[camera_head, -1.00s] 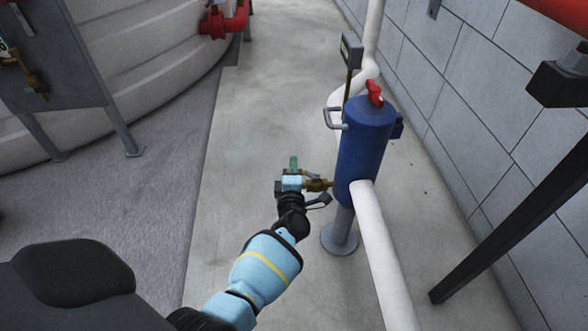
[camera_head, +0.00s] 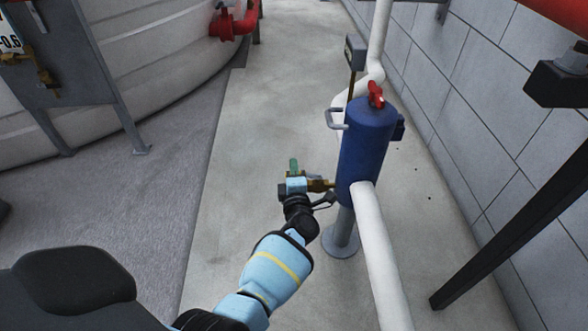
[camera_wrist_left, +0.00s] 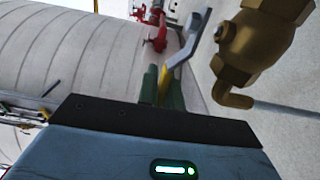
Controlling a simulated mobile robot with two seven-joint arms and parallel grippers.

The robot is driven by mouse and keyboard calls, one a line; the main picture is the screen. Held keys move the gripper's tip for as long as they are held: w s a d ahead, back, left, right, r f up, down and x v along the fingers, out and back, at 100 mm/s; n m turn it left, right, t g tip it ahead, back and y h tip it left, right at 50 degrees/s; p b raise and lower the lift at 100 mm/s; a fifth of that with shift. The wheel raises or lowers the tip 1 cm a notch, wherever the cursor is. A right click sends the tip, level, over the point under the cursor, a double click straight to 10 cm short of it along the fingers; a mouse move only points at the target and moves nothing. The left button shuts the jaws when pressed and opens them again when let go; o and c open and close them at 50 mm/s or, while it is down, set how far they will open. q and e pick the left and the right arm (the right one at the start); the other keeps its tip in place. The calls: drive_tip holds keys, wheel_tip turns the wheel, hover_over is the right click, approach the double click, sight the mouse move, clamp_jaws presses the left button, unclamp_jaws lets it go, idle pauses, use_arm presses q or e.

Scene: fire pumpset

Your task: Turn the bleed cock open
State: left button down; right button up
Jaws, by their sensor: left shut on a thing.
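The bleed cock is a brass valve (camera_head: 318,185) on the left side of the blue cylinder (camera_head: 366,150), low down. In the left wrist view its brass body (camera_wrist_left: 262,38) fills the upper right, with a flat grey lever (camera_wrist_left: 190,42) beside it. The lever has a yellow part at its near end. My left gripper (camera_head: 294,166) is at the valve's left; its green fingers (camera_wrist_left: 162,88) are shut on the yellow part of the lever. The fingers partly hide the lever's end. My right gripper is out of view.
A white pipe (camera_head: 385,260) runs forward from the cylinder, which stands on a grey post. A red knob (camera_head: 376,92) tops the cylinder. A block wall (camera_head: 470,130) is to the right, a big pale tank (camera_head: 150,60) to the left.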

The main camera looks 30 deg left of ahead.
use_arm(q)
drive_tip(key=c, duration=2)
unclamp_jaws()
drive_tip(key=o, duration=0.4)
drive_tip(key=shift+o, duration=0.2)
drive_tip(key=p+v, duration=0.2)
drive_tip(key=v, duration=0.6)
drive_tip(key=shift+p, duration=0.35)
drive_tip(key=shift+w, duration=0.1)
